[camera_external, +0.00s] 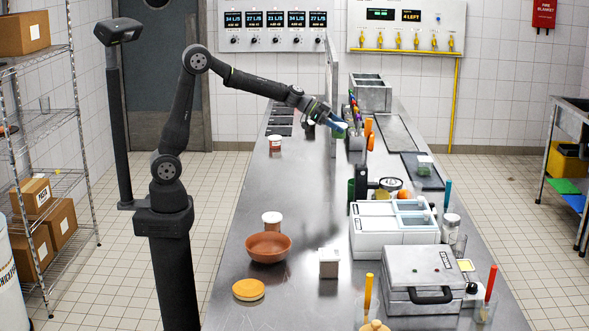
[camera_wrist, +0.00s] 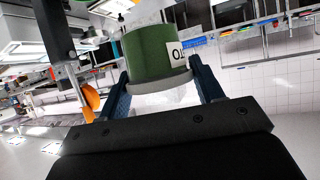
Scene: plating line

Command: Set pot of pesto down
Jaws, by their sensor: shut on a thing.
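My gripper (camera_external: 338,127) is at the end of the outstretched arm, above the far part of the steel counter. In the wrist view, its two blue fingers (camera_wrist: 163,84) stand on either side of a green pot (camera_wrist: 150,52) with a pale rim and a partly visible white label. The pot looks tilted in that view, and the label is cut off, so I cannot read it. The fingers are shut on it. In the external view the pot is small and mostly hidden by the fingers. It appears held above the counter.
The steel counter (camera_external: 225,300) has free room on its left side. A terracotta bowl (camera_external: 268,247), a lidded jar (camera_external: 272,221) and a yellow disc (camera_external: 248,290) stand near. A white cooler box (camera_external: 385,238) and grey press (camera_external: 420,283) fill the right. A small jar (camera_external: 275,143) stands farther back.

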